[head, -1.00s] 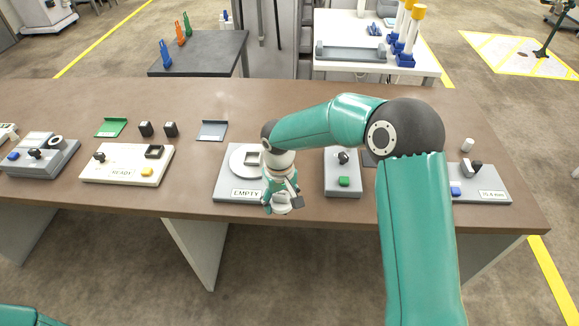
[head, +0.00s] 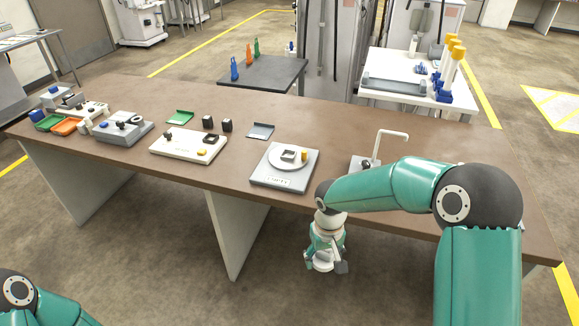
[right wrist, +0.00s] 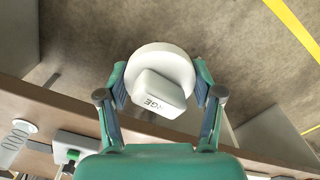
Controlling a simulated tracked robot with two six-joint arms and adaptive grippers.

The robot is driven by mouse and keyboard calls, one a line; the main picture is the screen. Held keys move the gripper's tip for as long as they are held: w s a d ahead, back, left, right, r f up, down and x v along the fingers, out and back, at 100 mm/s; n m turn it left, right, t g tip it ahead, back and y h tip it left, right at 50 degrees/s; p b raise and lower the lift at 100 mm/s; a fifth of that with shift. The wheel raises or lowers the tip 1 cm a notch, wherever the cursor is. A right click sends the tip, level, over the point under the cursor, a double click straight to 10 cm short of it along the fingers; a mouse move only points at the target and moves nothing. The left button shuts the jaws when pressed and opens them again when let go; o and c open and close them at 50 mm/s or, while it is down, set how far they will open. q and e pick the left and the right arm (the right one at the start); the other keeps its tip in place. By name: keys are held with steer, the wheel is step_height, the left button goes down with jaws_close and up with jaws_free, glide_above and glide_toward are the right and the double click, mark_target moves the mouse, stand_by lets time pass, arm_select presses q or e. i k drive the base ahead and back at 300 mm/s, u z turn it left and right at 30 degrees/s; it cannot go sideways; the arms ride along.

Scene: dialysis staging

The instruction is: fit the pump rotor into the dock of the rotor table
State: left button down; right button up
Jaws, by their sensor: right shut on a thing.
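The rotor table (head: 257,178) is a grey plate on the bench with a white disc. On the disc are a small square dock (head: 289,155) and a yellow block. Its front label is too small to read surely. My right gripper (head: 326,262) hangs in front of the bench edge, nearer me and to the right of the rotor table. In the right wrist view its fingers are shut on a white round piece with a block (right wrist: 160,92), apparently the pump rotor, lettered "...RGE". Floor shows beyond it. My left gripper is out of view; only part of that arm shows.
Left along the brown bench (head: 190,184) stand a cream unit (head: 180,146), a grey unit (head: 122,128), green and orange trays and two black blocks. Right of the rotor table a white bent rod (head: 388,135) rises behind my right arm. The bench edge lies beside the gripper.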

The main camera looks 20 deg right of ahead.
mark_target(288, 157)
steer(key=u, duration=0.4)
steer(key=i, duration=2)
steer(key=z, duration=0.5)
